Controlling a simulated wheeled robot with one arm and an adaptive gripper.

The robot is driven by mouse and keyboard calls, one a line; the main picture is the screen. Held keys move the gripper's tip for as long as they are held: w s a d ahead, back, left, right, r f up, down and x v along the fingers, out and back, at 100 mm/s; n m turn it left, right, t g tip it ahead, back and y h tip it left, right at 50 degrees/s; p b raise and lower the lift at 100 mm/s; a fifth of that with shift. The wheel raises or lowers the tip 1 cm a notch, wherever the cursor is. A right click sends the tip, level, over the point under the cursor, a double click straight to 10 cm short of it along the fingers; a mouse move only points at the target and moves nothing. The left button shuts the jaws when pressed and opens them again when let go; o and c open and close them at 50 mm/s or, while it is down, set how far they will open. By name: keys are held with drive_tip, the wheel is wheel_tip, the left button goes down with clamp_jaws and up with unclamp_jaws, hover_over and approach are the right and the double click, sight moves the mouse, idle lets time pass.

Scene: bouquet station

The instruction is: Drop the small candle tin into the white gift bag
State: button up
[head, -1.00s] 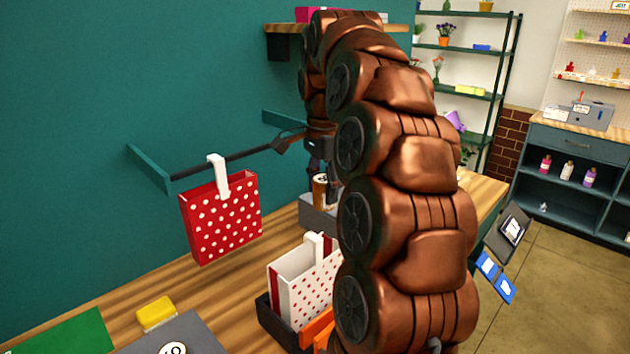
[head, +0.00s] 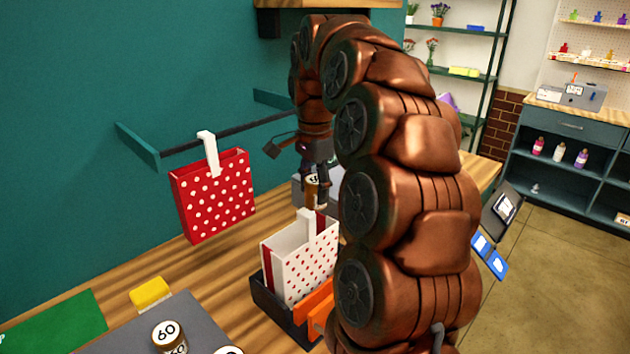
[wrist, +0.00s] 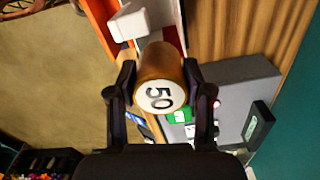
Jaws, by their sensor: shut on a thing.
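My gripper (head: 316,182) is shut on an amber candle tin (head: 311,188) with a white end marked 50; the tin also shows between the fingers in the wrist view (wrist: 160,72). The white gift bag (head: 312,272) with red dots and red side stripes stands upright and open on the bench. In the head view the tin is just above the bag's far side, near its white handle (head: 307,225). Whether it is over the opening I cannot tell. The handle (wrist: 130,20) shows beside the tin in the wrist view.
The white bag sits in a dark holder (head: 268,302) with orange parts (head: 316,302). A red dotted bag (head: 225,200) hangs on a wall rail. Another tin marked 60 (head: 167,335) stands on a grey mat, near a yellow block (head: 150,294). A grey box is behind my gripper.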

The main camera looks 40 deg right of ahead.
sight(315, 204)
drive_tip(key=shift+f+b, duration=1.1)
drive_tip(key=shift+f, duration=1.2)
drive_tip(key=o, duration=1.3)
drive_tip(key=shift+r+p, duration=1.05)
drive_tip(key=shift+r, duration=3)
